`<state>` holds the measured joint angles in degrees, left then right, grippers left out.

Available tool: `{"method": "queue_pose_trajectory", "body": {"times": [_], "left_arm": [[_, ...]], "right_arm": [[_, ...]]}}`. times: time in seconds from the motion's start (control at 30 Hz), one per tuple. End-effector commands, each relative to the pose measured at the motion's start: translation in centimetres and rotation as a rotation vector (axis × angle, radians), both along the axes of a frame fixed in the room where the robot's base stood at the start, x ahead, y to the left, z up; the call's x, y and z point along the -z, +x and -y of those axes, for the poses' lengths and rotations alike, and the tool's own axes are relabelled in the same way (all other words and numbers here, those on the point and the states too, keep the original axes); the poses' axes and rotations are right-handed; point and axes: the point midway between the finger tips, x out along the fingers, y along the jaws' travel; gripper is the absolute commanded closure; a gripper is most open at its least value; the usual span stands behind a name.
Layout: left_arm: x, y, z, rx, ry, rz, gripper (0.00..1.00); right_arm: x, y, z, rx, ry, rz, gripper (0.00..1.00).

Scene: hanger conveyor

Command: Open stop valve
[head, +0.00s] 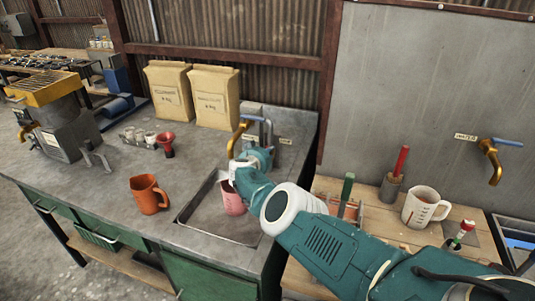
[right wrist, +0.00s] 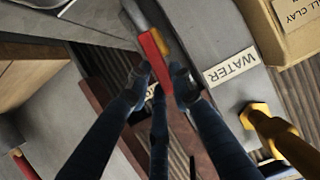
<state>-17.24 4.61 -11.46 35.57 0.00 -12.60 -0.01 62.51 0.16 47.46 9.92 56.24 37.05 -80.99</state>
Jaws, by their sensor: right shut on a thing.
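A small valve lever with a red handle (right wrist: 152,55) shows in the right wrist view, beside a label reading WATER (right wrist: 230,67). My right gripper (right wrist: 160,80) is shut on the red handle, with fingers on both sides of it. In the head view my right gripper (head: 265,132) is at the wall behind the sink, just right of a yellow tap (head: 237,135). The gripper and arm hide the lever there. The yellow tap also shows at the right of the right wrist view (right wrist: 270,125). My left gripper is not in view.
A pink jug (head: 232,204) stands in the sink (head: 205,225) under the tap. An orange jug (head: 148,195), red funnel (head: 166,141) and two paper bags (head: 170,95) stand on the bench. At right are a measuring jug (head: 422,207) and a blue-handled tap (head: 491,160).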

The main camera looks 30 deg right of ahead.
Motion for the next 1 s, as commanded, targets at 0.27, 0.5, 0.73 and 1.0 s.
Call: {"method": "queue_pose_trajectory", "body": {"times": [0.27, 0.5, 0.73, 1.0], "left_arm": [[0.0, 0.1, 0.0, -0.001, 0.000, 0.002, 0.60], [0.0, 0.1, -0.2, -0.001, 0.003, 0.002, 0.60], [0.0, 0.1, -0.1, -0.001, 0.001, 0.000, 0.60], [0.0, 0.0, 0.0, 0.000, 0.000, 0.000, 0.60]], "right_arm": [[-0.3, 0.1, 0.2, 0.001, -0.002, 0.004, 0.58], [-0.3, 0.1, 0.0, 0.000, 0.001, 0.004, 0.58], [-1.7, 0.4, -0.2, 0.000, 0.003, 0.007, 0.58], [-5.2, 0.1, 0.0, 0.003, 0.003, 0.010, 0.58]]}}
